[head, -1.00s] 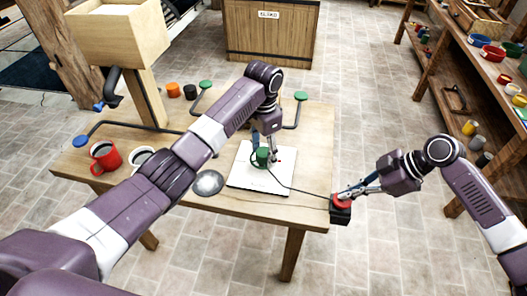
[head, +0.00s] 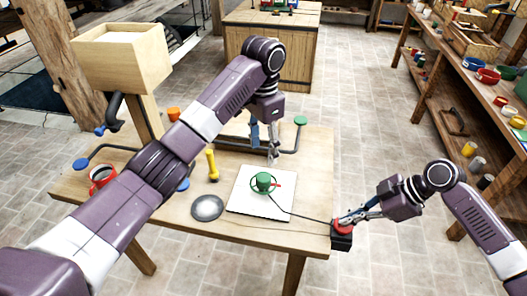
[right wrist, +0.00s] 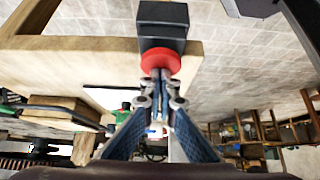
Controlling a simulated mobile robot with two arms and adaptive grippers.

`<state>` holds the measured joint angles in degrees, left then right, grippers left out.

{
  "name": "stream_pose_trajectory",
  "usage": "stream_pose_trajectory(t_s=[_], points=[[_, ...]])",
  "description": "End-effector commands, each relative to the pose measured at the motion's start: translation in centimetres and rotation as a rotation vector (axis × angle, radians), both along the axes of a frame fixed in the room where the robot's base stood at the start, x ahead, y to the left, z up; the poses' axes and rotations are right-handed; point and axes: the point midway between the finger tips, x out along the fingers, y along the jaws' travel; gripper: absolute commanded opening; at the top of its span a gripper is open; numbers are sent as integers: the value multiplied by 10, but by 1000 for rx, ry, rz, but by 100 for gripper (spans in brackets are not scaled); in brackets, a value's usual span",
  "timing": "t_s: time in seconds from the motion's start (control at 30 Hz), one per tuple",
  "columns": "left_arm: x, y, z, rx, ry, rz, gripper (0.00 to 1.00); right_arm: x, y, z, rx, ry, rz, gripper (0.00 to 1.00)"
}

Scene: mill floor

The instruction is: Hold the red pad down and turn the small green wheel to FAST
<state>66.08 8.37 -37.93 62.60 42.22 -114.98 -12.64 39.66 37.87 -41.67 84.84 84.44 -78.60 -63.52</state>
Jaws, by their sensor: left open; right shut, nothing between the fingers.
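The small green wheel (head: 263,182) sits on a white plate (head: 258,208) on the table, with a red mark at its right side. Any lettering there is too small to read. My left gripper (head: 267,147) is open and empty, above and behind the wheel, apart from it. The red pad (head: 342,227) tops a black box (head: 342,241) at the table's right front corner; it also shows in the right wrist view (right wrist: 160,60). My right gripper (right wrist: 161,76) is shut, with its fingertips at the pad, seemingly touching it. How far the pad is pressed cannot be told.
A dark cable (head: 300,215) runs from the plate to the box. A grey disc (head: 207,207), a yellow-topped tool (head: 212,165) and a red mug (head: 102,176) are on the table (head: 215,232). Lever arms with green and blue knobs stand behind. Shelves line the right.

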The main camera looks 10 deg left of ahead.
Motion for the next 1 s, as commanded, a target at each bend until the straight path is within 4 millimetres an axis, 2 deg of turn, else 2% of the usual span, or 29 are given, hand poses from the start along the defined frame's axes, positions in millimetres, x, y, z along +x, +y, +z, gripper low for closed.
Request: stream_pose_trajectory(t_s=[0.33, 0.83, 1.0], points=[[0, 0, 5, 0, -1, 0, 52, -1, 0, 5, -2, 2, 0, 0], [0, 0, 54, 1, -1, 0, 52, 0, 0, 65, 0, 0, 0, 0], [0, 0, 58, 0, 0, 0, 52, 0, 0, 71, 0, 1, 1, 0]])
